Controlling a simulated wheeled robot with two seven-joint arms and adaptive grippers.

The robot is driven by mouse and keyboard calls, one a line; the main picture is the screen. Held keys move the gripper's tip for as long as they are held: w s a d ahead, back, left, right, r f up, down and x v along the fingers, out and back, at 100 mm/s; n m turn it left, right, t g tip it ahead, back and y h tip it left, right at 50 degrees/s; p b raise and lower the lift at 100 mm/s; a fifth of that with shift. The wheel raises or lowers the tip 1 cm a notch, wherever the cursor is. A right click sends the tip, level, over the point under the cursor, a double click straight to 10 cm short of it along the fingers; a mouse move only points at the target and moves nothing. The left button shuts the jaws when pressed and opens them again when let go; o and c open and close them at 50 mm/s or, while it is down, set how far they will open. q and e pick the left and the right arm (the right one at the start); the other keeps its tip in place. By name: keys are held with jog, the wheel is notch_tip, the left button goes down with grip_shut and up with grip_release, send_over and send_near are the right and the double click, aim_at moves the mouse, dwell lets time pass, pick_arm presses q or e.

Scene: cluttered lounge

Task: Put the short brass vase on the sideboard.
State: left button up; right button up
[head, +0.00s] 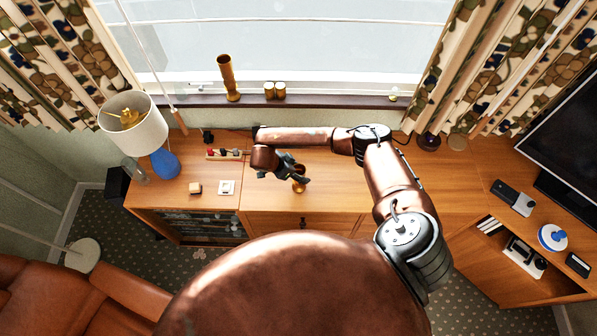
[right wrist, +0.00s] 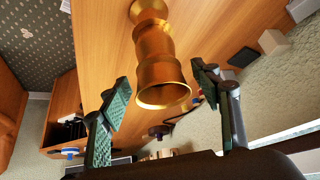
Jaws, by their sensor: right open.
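The short brass vase (head: 299,184) appears to stand upright on the wooden sideboard (head: 285,205), near its front edge. My right gripper (head: 291,172) is at the vase and hides part of it in the head view. In the right wrist view the vase (right wrist: 158,50) is between the two spread fingers of the right gripper (right wrist: 159,76), its open mouth facing the camera. Its base meets the wood, and gaps show between vase and fingers. The right gripper is open. My left gripper is not in view.
A blue-based lamp (head: 166,163), a small wooden block (head: 195,188) and a white switch plate (head: 227,187) are left on the sideboard. A power strip (head: 224,154) lies behind. A taller brass vase (head: 228,80) stands on the windowsill. Wood right of the gripper is clear.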

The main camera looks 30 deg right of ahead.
jog(key=b+v, duration=0.2)
jog(key=v, duration=1)
jog(key=shift+f, duration=0.1)
